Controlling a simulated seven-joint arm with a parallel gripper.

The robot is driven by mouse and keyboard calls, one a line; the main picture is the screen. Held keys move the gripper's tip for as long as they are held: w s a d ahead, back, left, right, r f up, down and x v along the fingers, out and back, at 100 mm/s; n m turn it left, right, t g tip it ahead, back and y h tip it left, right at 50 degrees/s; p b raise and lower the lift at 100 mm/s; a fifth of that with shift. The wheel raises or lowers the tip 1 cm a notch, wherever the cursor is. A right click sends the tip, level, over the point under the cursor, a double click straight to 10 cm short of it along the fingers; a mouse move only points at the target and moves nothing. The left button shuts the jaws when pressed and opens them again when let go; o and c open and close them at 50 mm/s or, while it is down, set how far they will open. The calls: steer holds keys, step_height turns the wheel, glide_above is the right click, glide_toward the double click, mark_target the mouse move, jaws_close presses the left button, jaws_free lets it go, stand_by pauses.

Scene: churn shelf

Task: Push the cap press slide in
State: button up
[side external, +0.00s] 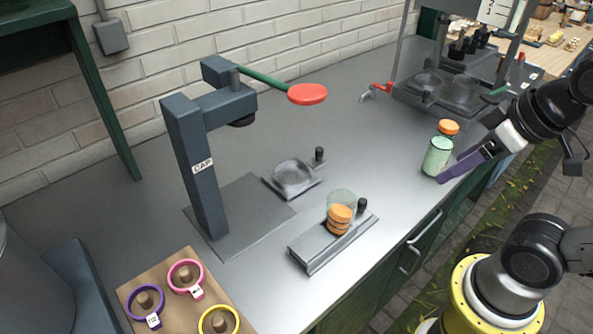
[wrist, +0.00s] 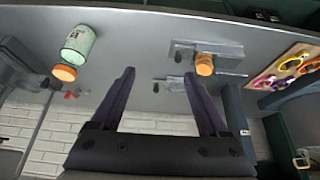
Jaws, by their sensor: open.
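The cap press (side external: 205,165) is a blue-grey column labelled CAP, with a green lever and red knob above its base plate. Beside that plate is a small slide (side external: 312,181) with a clear round dish and a dark upright knob. I cannot tell for sure which is the press slide. My gripper (side external: 443,175) is open and empty, at the right beside a green jar, away from both. The wrist view shows its two purple fingers (wrist: 158,75) spread apart.
A tall grey frame machine (side external: 402,90) stands at the back right. A wooden board with coloured rings (side external: 172,305) lies front left. The bench between jar and rail is clear.

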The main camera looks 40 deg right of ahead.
mark_target(322, 155)
steer(key=shift+s+a+m, duration=0.1)
steer(key=shift+m, duration=0.4)
steer(key=c, duration=0.5)
steer(key=a+r+m, duration=0.1)
steer(key=w+a+r+m+y, duration=0.1)
steer(key=shift+m, duration=0.4)
steer(key=c, duration=0.5)
steer(key=w+m, duration=0.1)
steer(key=w+a+r+m+y, duration=0.1)
steer(key=w+m+g, duration=0.1)
steer(key=shift+a+r+y, duration=0.3)
steer(key=shift+a, duration=0.05)
jaws_close()
steer(key=w+d+f+m+y, duration=0.2)
steer(key=w+d+m, duration=0.4)
steer(key=w, duration=0.4)
steer(key=w+d+f+m+y, duration=0.3)
steer(key=w+d+m, duration=0.1)
steer(key=w+m, duration=0.5)
steer(key=w+d+f+m, duration=0.2)
steer(key=d+f, duration=0.5)
steer(key=shift+g, duration=0.3)
steer(key=x, duration=1)
steer(key=shift+a+r, duration=0.25)
steer(key=shift+w+a, duration=0.3)
steer(key=shift+a, duration=0.25)
steer(key=shift+w+a, duration=0.25)
steer(key=shift+a, duration=0.3)
steer(key=shift+w+a, duration=0.35)
steer(key=shift+a, duration=0.25)
